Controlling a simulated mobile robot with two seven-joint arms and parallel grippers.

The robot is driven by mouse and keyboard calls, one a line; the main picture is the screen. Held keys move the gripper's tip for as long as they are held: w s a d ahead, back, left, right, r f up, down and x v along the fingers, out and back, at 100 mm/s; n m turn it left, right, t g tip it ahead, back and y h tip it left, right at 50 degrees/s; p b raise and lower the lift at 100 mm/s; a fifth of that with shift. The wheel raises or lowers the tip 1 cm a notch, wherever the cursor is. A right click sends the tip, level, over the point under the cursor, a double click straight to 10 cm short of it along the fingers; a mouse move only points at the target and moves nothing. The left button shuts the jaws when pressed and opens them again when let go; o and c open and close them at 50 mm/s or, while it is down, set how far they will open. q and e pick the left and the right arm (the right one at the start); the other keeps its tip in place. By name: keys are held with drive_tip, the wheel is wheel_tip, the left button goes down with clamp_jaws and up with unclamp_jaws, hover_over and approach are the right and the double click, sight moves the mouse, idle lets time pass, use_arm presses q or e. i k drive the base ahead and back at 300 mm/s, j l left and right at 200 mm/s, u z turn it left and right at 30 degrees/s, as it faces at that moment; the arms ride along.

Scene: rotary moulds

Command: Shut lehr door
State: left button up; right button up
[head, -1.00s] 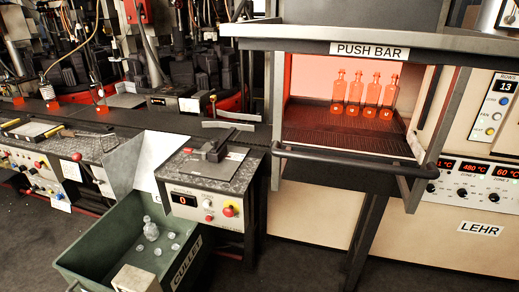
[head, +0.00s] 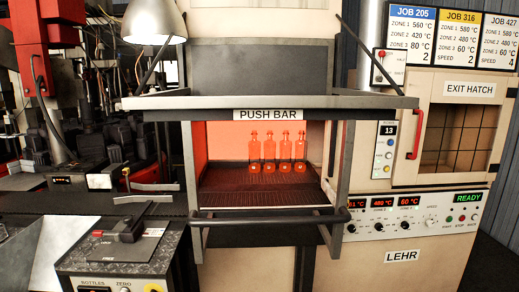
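The lehr (head: 450,215) has a lit, glowing opening in the middle of the head view. Several clear bottles stand upright in a row on the dark ridged floor (head: 260,185) inside it, tinted orange by the glow. A dark grey panel (head: 258,65), which looks like the raised door, stands above the opening. A shelf-like frame marked PUSH BAR (head: 268,114) juts out below that panel. A dark horizontal bar (head: 270,218) crosses in front of the opening's lower edge. The opening is uncovered. Neither of my grippers is in view.
A grey-topped bench (head: 120,250) with a small clamp-like tool stands at the lower left. A lamp (head: 148,25) hangs at the upper left. The exit hatch (head: 458,138) with a red handle and a control panel (head: 415,210) reading READY are at the right.

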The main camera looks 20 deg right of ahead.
sight(252, 66)
drive_tip(key=i+l, duration=0.15)
drive_tip(key=l, duration=0.25)
drive_tip(key=i+l, duration=0.15)
drive_tip(key=l, duration=0.2)
drive_tip(key=i+l, duration=0.1)
drive_tip(key=l, duration=0.3)
